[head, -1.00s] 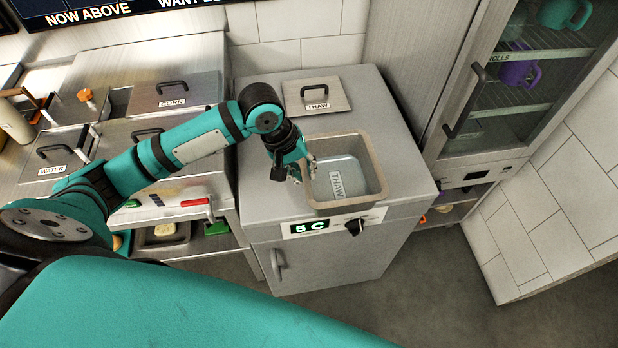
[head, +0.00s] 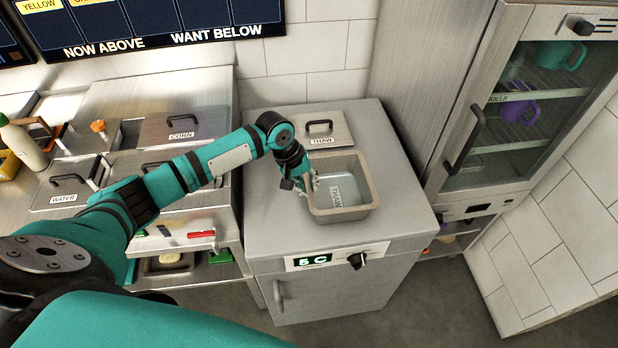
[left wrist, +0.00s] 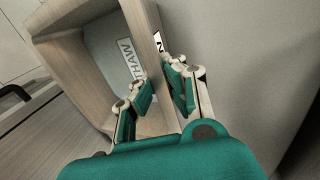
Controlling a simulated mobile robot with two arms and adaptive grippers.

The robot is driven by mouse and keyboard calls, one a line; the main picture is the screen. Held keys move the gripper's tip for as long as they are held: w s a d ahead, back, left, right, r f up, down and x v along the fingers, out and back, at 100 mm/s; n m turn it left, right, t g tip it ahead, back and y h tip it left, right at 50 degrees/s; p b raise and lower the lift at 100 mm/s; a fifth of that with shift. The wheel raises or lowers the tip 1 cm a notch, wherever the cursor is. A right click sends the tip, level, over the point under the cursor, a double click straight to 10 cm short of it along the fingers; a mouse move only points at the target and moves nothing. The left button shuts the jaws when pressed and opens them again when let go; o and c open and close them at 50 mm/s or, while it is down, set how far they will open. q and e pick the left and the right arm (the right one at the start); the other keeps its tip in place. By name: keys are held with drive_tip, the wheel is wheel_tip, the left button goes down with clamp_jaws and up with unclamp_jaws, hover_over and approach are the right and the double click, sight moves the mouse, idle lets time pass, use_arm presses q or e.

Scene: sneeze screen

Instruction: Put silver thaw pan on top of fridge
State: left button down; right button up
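The thaw pan (head: 370,206) is a beige-silver open tub with a THAW label on the pale surface inside it. It is upright over the grey top of the fridge (head: 270,215), near the front edge, and looks to rest there; its underside is hidden. My left gripper (head: 309,186) is at the pan's left wall. In the left wrist view the pan (left wrist: 60,75) lies left of the fingers (left wrist: 158,88), one finger inside and one outside its wall, close against it. My right gripper is not in view.
A lid (head: 326,129) marked THAW lies behind the pan on the same top. A tall glass-door cabinet (head: 515,110) stands to the right. The counter with lidded pans marked CORN (head: 183,127) and WATER (head: 68,192) is at the left. Free room remains right of the pan.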

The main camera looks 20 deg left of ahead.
use_arm(q)
drive_tip(key=shift+w+d+r, duration=0.1)
drive_tip(key=c, duration=2)
unclamp_jaws()
drive_tip(key=shift+f, duration=0.2)
drive_tip(key=o, duration=0.5)
drive_tip(key=shift+s, duration=0.2)
drive_tip(key=shift+a+r, duration=0.2)
drive_tip(key=shift+r, duration=0.35)
drive_tip(key=b+v, duration=0.1)
drive_tip(key=v, duration=1)
drive_tip(key=shift+d+r+b, duration=0.1)
drive_tip(key=shift+b, duration=0.3)
